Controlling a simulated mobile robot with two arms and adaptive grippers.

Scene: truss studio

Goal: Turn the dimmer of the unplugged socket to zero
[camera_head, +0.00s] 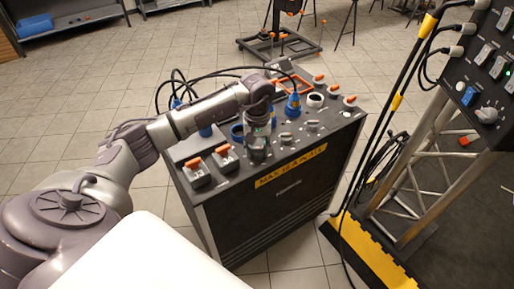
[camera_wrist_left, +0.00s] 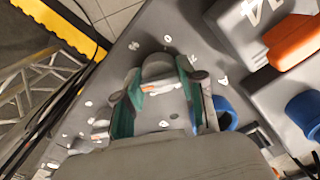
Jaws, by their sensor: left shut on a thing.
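My left gripper (camera_head: 257,153) reaches down onto the top of the black dimmer cabinet (camera_head: 278,213), near its front edge. In the left wrist view the same gripper (camera_wrist_left: 157,88) has its green-lined fingers on both sides of a grey dimmer knob (camera_wrist_left: 158,68) and is shut on it. The fingers largely hide that knob in the head view. An open blue socket (camera_head: 237,131) with no plug visible in it lies just behind the gripper; a blue ring also shows in the wrist view (camera_wrist_left: 225,113). My right gripper is not in view.
More grey knobs (camera_head: 286,138) stand right of the gripper. A blue plug (camera_head: 293,104) with a black cable rises behind them. Orange-topped switches (camera_head: 194,163) sit at left. A truss stand (camera_head: 430,160) with a second panel (camera_head: 487,75) is at right.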

